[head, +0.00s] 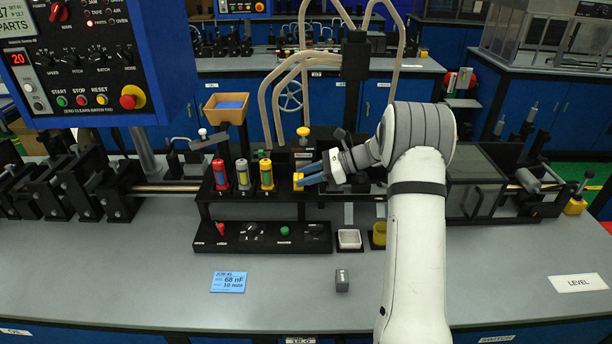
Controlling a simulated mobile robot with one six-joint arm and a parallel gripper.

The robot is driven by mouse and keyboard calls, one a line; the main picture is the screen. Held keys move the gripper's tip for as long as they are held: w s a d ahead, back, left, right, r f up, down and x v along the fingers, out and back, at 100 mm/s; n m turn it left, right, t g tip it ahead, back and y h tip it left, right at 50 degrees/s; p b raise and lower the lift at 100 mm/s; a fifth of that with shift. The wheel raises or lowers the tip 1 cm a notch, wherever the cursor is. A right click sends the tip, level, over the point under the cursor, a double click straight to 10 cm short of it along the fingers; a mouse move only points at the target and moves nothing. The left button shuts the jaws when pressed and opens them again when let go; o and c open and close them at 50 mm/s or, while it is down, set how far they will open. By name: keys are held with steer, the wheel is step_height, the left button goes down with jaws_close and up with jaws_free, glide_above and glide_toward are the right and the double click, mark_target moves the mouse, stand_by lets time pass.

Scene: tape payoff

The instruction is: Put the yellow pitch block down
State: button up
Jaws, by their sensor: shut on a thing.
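The yellow pitch block (298,181) is small and partly hidden, held at the tips of my gripper's blue fingers. My gripper (303,178) reaches in from the right, pointing left, and is shut on the block. The block is at the right end of the black rack, just right of the yellow-capped cylinder (266,171). I cannot tell whether the block touches the black fixture under it.
A yellow-knobbed post (303,132) rises behind the gripper. A white tray (349,239), a yellow cup (379,234) and a grey block (342,281) are in front. The front bench (150,270) is mostly clear.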

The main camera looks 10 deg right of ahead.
steer(key=o, duration=0.9)
steer(key=shift+f, duration=0.1)
